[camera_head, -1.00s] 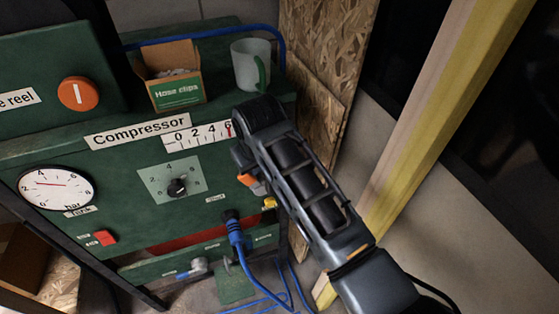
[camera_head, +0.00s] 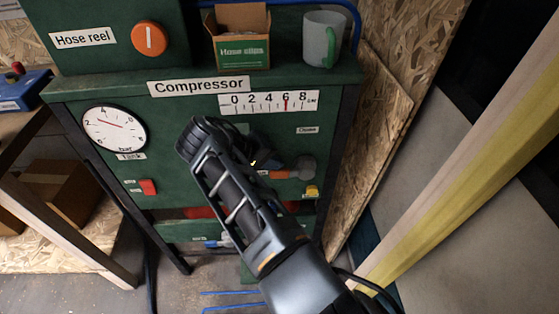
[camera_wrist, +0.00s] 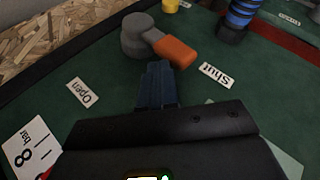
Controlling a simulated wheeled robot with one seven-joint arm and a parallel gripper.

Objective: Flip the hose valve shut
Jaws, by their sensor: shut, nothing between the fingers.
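The hose valve is a grey round hub (camera_head: 304,168) with a short orange-tipped lever (camera_head: 278,174) on the green compressor panel (camera_head: 170,178). In the wrist view the hub (camera_wrist: 140,38) and orange lever (camera_wrist: 176,51) show clearly. The lever points from the hub towards the "Shut" label (camera_wrist: 215,75), away from the "Open" label (camera_wrist: 82,92). My gripper (camera_wrist: 156,70) is shut and empty, its dark blue tips just beside the lever; I cannot tell whether they touch it.
A pressure dial (camera_head: 115,128) and a red switch (camera_head: 147,187) are at the panel's left. A hose clips box (camera_head: 240,38) and a mug (camera_head: 323,38) stand on top. A yellow part (camera_head: 312,191) sits below the valve.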

